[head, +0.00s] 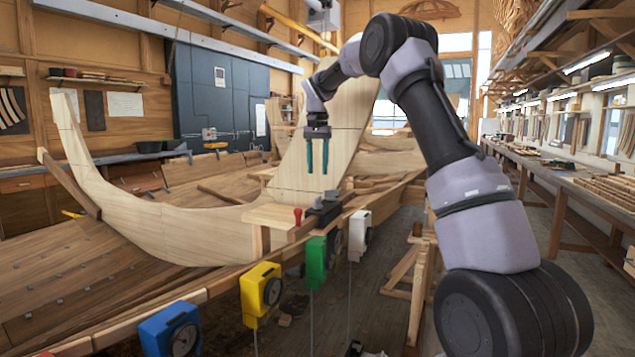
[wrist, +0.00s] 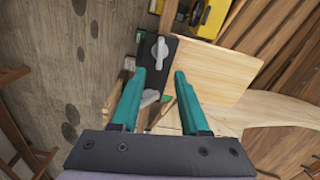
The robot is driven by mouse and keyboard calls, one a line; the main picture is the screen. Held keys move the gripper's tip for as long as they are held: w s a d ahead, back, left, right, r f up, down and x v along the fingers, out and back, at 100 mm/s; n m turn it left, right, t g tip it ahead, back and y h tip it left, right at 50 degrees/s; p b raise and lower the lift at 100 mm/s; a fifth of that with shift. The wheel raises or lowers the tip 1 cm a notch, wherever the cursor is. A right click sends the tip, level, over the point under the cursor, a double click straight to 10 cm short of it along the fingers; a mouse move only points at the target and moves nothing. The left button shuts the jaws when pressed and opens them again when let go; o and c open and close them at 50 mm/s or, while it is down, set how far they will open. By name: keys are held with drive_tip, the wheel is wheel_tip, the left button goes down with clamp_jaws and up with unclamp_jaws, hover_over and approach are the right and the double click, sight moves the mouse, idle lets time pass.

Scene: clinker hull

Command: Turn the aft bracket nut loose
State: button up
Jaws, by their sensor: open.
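My gripper (head: 316,168) points down with its two teal fingers apart and nothing between them. It hangs above a dark bracket (head: 325,208) on the rail beside a pale wooden block. In the wrist view my gripper (wrist: 160,76) has the black bracket (wrist: 170,78) ahead of its fingertips. A grey wing-shaped nut (wrist: 160,50) sits on the bracket, beyond the fingertips. A second grey wing-shaped piece (wrist: 149,97) shows between the fingers, lower in that view. The fingers appear clear of both. I cannot tell which one is the aft nut.
Blue (head: 170,330), yellow (head: 261,294), green (head: 317,262) and white (head: 360,235) dial boxes hang along the rail. A red-topped piece (head: 298,216) stands by the wooden block (head: 275,216). The curved hull timber (head: 150,215) rises behind. A long workbench (head: 570,180) runs along the right.

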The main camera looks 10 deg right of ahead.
drive_tip(key=shift+r, duration=0.75)
drive_tip(key=t+h, duration=0.2)
drive_tip(key=t, duration=0.2)
approach(317, 198)
drive_tip(key=x, duration=0.9)
drive_tip(key=shift+w+d+r, duration=0.1)
drive_tip(key=shift+w, duration=0.15)
clamp_jaws()
